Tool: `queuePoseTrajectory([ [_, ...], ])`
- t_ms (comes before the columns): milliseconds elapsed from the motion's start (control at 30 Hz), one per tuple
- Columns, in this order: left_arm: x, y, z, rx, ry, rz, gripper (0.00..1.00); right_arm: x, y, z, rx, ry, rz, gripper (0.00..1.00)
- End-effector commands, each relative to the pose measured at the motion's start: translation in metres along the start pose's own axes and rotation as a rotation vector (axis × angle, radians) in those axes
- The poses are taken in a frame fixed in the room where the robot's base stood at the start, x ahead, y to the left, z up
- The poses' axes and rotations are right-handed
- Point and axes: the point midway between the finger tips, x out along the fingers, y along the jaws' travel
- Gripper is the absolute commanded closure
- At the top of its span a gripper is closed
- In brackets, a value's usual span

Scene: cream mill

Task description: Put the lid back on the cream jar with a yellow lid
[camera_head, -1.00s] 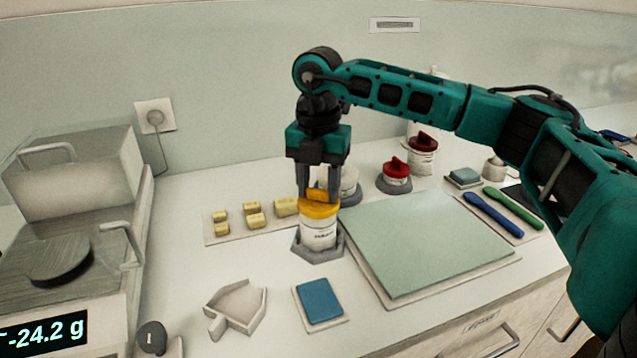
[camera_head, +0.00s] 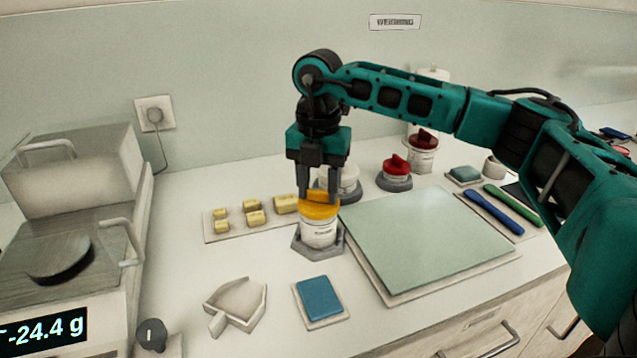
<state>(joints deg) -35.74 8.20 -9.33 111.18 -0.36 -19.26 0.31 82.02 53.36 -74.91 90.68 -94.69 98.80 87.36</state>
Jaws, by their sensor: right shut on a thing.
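The cream jar (camera_head: 319,233) is white with a printed label and stands upright in a grey hexagonal holder (camera_head: 304,249) near the middle of the counter. Its yellow lid (camera_head: 319,209) sits at the jar's mouth; I cannot tell whether it is fully seated. My right gripper (camera_head: 319,194) comes down from above and is shut on the raised grip of the yellow lid. The fingers hide part of that grip. My left gripper is not in view.
A green mat (camera_head: 425,238) lies right of the jar. Behind are a white-lidded jar (camera_head: 348,181) and a red-lidded jar (camera_head: 396,171). Yellow blocks (camera_head: 254,218) lie left. A scoop (camera_head: 237,302) and blue pad (camera_head: 319,299) lie in front. A scale (camera_head: 75,235) stands far left.

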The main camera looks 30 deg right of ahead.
Motion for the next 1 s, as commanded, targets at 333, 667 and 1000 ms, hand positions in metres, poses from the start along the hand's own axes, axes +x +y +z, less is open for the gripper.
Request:
queuePoseTrajectory([
  [333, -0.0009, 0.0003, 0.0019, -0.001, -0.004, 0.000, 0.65, -0.0002, 0.0002, -0.0001, -0.001, -0.001, 0.001, 0.82],
  [667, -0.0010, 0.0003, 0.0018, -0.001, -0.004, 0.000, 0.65, 0.0023, 0.0005, 0.0001, 0.000, -0.001, 0.001, 0.82],
  [1000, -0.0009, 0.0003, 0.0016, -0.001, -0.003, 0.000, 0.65, 0.0024, 0.0004, 0.0001, 0.000, -0.001, 0.001, 0.45],
])
